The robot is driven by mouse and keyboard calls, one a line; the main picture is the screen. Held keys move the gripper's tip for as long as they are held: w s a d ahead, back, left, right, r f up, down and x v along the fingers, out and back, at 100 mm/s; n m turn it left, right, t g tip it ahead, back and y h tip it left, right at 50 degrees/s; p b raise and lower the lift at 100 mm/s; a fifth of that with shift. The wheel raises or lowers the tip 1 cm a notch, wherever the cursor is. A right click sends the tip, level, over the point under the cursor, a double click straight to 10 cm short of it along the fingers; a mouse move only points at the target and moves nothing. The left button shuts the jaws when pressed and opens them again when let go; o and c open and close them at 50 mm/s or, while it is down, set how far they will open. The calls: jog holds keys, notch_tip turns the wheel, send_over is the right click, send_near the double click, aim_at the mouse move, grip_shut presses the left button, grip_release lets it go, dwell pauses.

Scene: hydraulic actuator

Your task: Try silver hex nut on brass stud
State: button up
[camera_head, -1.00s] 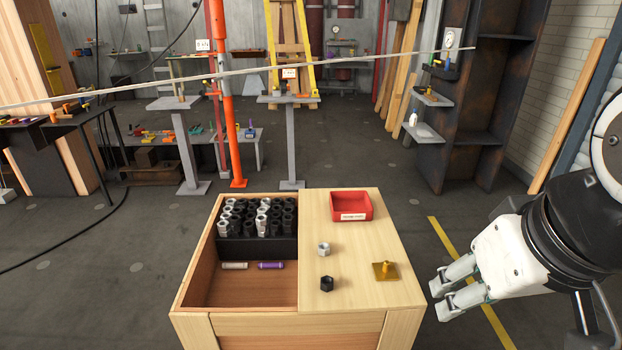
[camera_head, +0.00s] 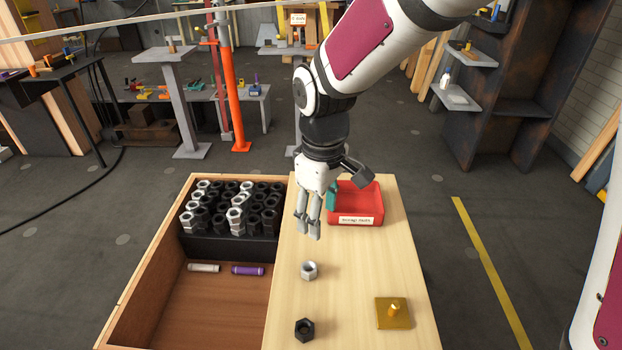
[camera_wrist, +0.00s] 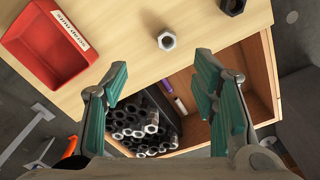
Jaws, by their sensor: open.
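The silver hex nut (camera_head: 309,270) stands on the light wood top of the cart, behind a black hex nut (camera_head: 304,329). The brass stud (camera_head: 394,309) rises from a square brass plate to the right of both nuts. My gripper (camera_head: 308,229) is open and empty above the wood top, behind the silver nut and beside the red tray. In the wrist view the silver nut (camera_wrist: 167,40) lies beyond the gap between my spread fingers (camera_wrist: 165,95), apart from them. The brass stud is out of the wrist view.
A red labelled tray (camera_head: 357,221) sits at the back of the top, close to my gripper. The open compartment at left holds a black rack (camera_head: 230,247) of several dark and silver nuts, a white marker (camera_head: 203,268) and a purple one (camera_head: 247,270).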

notch_tip(320, 180, down, 4)
jog(key=a+n, duration=0.1)
jog(key=a, duration=0.1)
jog(key=b, duration=0.1)
send_over(309, 264)
notch_tip(309, 264, down, 7)
jog(key=shift+s+f, duration=0.2)
jog(key=shift+f, duration=0.8)
jog(key=shift+s+f, duration=0.2)
jog(key=shift+f, duration=0.85)
jog(key=shift+s+f, duration=0.2)
jog(key=shift+f, duration=0.8)
grip_shut()
